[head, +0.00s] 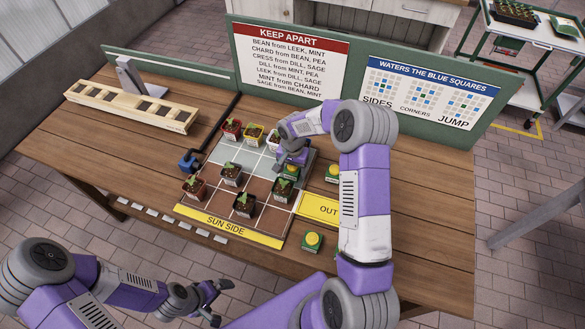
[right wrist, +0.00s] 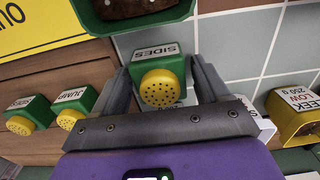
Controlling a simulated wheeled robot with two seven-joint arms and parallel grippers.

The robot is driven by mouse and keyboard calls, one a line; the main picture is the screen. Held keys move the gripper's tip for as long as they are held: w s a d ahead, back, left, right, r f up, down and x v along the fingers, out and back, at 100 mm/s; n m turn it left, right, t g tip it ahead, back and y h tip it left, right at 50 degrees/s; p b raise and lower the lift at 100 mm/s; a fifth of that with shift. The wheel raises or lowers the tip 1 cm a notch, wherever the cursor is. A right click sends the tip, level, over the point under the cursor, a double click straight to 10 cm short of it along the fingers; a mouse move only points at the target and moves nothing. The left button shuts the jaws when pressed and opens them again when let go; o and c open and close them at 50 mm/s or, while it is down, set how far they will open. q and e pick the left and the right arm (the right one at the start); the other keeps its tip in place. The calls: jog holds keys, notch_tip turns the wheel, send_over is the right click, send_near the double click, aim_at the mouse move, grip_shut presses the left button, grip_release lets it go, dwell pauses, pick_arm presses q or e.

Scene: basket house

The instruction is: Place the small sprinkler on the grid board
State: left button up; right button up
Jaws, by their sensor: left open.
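A small green sprinkler (right wrist: 160,86) with a yellow dotted head and a SIDES label is between the fingers of my right gripper (right wrist: 160,64) in the right wrist view. Whether the fingers press on it is unclear. In the head view my right gripper (head: 291,162) is low over the right part of the grid board (head: 215,210), with a green and yellow sprinkler (head: 291,172) right under it. I cannot tell whether it rests on the board. My left gripper (head: 222,302) is open and empty in front of the table.
Potted seedlings stand on the board, including a red pot (head: 194,188) and a dark pot (head: 243,206). Other sprinklers (head: 333,173) (head: 312,241) stand on the table to the right, near the yellow OUT sign (head: 320,208). A wooden seedling rack (head: 130,108) stands back left.

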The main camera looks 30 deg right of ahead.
jog(key=shift+o, duration=0.7)
jog(key=shift+r, duration=0.2)
notch_tip(320, 180, up, 12)
jog(key=p, duration=0.1)
jog(key=shift+p, duration=0.35)
jog(key=shift+r, duration=0.1)
